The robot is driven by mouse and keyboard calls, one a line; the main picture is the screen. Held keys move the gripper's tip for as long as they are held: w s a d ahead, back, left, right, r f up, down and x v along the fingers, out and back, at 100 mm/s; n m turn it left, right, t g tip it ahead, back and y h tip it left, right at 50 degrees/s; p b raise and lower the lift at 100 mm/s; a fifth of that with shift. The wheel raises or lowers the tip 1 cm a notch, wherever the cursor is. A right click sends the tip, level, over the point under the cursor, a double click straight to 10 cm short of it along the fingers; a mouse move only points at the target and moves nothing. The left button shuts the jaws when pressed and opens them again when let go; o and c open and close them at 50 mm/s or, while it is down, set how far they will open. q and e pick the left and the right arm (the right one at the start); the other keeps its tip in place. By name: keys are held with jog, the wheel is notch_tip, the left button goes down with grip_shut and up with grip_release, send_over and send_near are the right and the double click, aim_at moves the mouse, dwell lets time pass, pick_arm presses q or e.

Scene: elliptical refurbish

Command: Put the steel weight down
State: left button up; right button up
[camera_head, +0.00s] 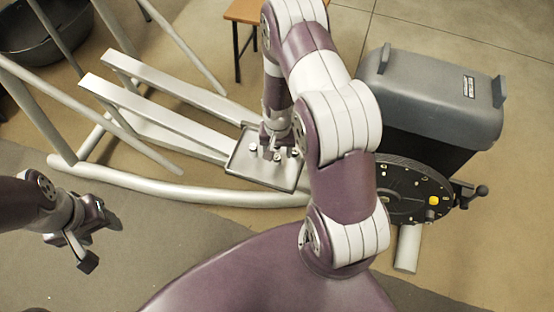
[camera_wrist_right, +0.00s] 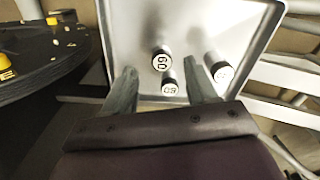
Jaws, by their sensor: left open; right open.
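Three small steel weights with white, numbered tops stand on a grey metal tray (camera_head: 240,172). In the right wrist view, one weight (camera_wrist_right: 161,60) stands just beyond the fingertips. A second weight (camera_wrist_right: 169,88) sits between the fingers, and a third weight (camera_wrist_right: 220,73) is outside the right-hand finger. I cannot tell which one the task means. My right gripper (camera_wrist_right: 162,82) is open, low over the tray, with visible gaps to the weight between its fingers. My left gripper (camera_head: 84,252) is open and empty at the lower left, away from the tray.
The tray belongs to an elliptical machine with long silver rails (camera_head: 170,185) reaching left. A grey housing (camera_head: 430,95) and a black disc (camera_head: 408,190) with yellow parts stand right of my right arm. A black tub (camera_head: 45,40) is at the far left. Open floor shows beyond.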

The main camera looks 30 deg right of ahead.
aim_at(277, 157)
notch_tip(277, 157, down, 4)
jog(key=shift+w+b, duration=0.15)
jog(key=shift+b, duration=0.25)
jog(key=shift+a+r, duration=0.1)
grip_shut()
